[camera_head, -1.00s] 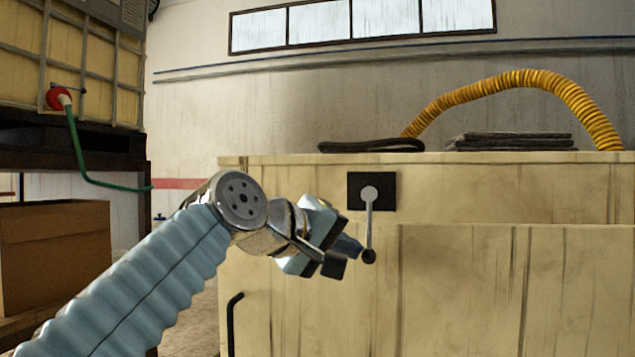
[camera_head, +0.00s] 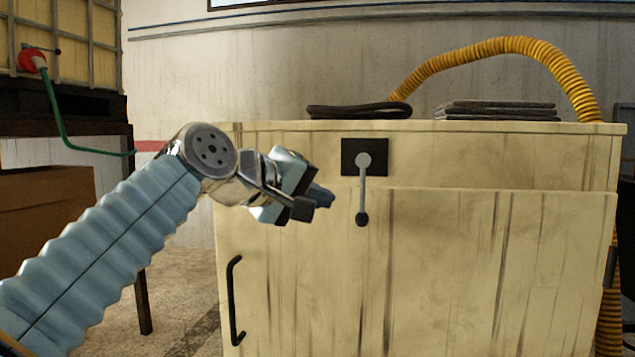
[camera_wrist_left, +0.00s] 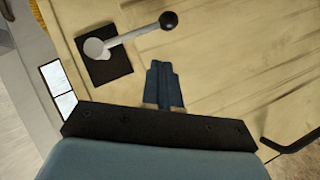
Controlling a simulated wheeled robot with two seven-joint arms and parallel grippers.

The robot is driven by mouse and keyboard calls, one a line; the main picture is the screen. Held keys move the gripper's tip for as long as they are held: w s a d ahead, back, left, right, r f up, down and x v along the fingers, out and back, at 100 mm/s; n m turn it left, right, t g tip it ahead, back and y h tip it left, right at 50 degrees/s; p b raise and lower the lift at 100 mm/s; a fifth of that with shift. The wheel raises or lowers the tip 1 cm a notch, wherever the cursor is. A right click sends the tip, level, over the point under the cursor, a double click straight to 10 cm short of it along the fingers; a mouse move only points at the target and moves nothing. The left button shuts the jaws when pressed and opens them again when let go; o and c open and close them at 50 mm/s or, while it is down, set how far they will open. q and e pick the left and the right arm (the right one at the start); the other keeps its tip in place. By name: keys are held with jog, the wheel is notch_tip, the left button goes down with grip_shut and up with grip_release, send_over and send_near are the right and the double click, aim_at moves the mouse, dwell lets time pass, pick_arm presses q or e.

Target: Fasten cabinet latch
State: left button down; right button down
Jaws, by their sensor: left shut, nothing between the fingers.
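The cabinet latch (camera_head: 363,185) is a grey lever with a black ball end, set on a black square plate on the pale wooden cabinet (camera_head: 270,160). The lever hangs straight down, its ball over the top edge of the door (camera_head: 450,270). My left gripper (camera_head: 318,203) is shut and empty, left of the lever and apart from it. In the left wrist view, the latch (camera_wrist_left: 125,38) shows at the upper left, beyond the closed fingertips (camera_wrist_left: 163,75). My right gripper is not in view.
A black bar handle (camera_head: 235,300) is on the left of the door. A black looped item (camera_head: 358,110), folded dark cloths (camera_head: 497,109) and a yellow corrugated hose (camera_head: 500,48) are on or behind the cabinet top. Open floor (camera_head: 185,280) lies left of the cabinet.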

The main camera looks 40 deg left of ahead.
pick_arm(q)
jog(key=v, duration=0.9)
jog(key=shift+s+r, duration=0.3)
jog(key=shift+s, duration=0.05)
jog(key=shift+d, duration=0.1)
